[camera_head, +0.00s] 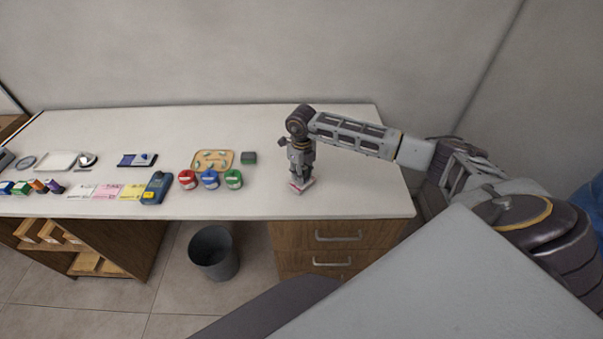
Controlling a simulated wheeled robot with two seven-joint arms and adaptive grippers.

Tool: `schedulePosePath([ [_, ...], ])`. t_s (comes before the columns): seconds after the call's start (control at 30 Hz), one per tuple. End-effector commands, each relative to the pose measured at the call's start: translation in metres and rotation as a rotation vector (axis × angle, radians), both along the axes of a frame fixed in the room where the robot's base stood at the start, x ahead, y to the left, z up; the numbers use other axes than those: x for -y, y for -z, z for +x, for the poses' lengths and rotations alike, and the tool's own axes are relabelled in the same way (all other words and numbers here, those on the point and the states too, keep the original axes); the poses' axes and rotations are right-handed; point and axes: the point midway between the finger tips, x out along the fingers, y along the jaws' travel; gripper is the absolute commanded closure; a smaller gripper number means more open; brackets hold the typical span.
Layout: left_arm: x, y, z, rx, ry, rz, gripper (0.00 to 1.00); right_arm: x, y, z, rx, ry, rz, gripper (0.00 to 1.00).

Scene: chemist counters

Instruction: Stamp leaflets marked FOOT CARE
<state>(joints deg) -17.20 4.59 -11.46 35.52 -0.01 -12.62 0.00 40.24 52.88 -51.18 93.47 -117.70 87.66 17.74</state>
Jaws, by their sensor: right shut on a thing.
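My right gripper (298,179) points down over the right part of the white counter (352,185). It is shut on a small red and white thing (302,186), which is at or just above the counter top and mostly hidden by the fingers. White leaflets (80,191), pink leaflets (107,191) and yellow leaflets (131,192) lie side by side at the front left. Their print is too small to read. My left gripper is not in view.
Red (188,180), blue (210,179) and green (233,179) jars stand mid-counter before a tan tray (201,168). A blue handheld device (156,188) lies beside the yellow leaflets. A bin (214,252) stands below. The counter right of my gripper is clear.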

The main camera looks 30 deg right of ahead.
Motion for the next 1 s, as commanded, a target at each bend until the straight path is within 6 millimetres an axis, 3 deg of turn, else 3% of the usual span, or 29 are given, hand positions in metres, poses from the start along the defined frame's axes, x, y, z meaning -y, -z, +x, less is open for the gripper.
schedulePosePath([
  [1.0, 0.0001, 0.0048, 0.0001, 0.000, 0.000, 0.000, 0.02, 0.0000, 0.0061, 0.0002, 0.000, 0.000, 0.000, 0.90],
])
